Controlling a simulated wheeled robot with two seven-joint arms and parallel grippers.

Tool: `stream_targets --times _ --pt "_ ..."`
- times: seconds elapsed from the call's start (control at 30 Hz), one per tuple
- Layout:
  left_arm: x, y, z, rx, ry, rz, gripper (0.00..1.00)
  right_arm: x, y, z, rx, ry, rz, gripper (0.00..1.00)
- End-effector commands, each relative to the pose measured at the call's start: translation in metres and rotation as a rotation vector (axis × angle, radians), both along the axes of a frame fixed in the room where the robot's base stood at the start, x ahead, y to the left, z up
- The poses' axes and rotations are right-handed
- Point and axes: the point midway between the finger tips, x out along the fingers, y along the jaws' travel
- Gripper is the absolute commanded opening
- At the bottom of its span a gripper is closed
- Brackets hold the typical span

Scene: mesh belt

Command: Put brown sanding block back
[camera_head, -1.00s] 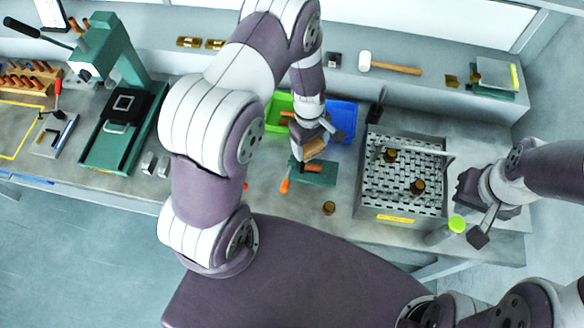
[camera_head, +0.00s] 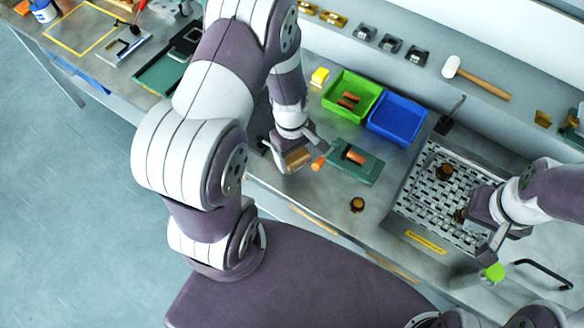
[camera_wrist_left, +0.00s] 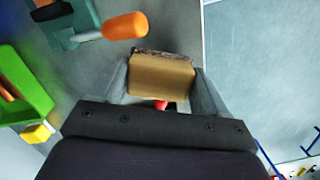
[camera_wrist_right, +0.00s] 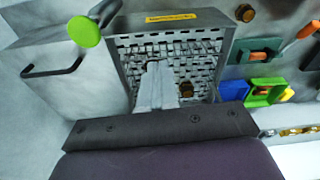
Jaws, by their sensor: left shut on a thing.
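The brown sanding block (camera_head: 298,158) is held between the fingers of my left gripper (camera_head: 290,163), above the bench near its front edge. In the left wrist view the block (camera_wrist_left: 161,76) fills the gap between both fingers. A small red thing (camera_wrist_left: 161,104) shows just behind it. My right gripper (camera_head: 488,240) is over the right part of the mesh belt (camera_head: 425,205). In the right wrist view its fingers (camera_wrist_right: 157,85) appear close together over the mesh, with nothing visible between them.
A green tool base (camera_head: 355,162) with an orange handle lies right of the left gripper. Green (camera_head: 352,92) and blue (camera_head: 398,118) bins stand behind it. A brown cylinder (camera_head: 357,204) stands on the bench. A white mallet (camera_head: 452,66) lies on the back shelf.

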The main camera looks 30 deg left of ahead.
Motion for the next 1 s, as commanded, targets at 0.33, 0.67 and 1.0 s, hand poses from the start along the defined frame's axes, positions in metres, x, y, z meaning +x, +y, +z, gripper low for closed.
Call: stream_targets --times 0.33,0.67,1.0 --pt "0.000 0.000 -0.053 0.000 0.000 -0.001 0.50 0.000 0.000 0.000 0.000 0.000 0.000 0.00" --pt "0.001 0.000 -0.058 0.000 -0.001 -0.001 0.50 0.000 0.000 -0.004 0.000 0.000 0.000 0.00" --pt "0.001 0.000 -0.052 0.000 -0.001 -0.001 1.00 0.000 0.000 0.002 0.000 0.000 0.000 0.00"
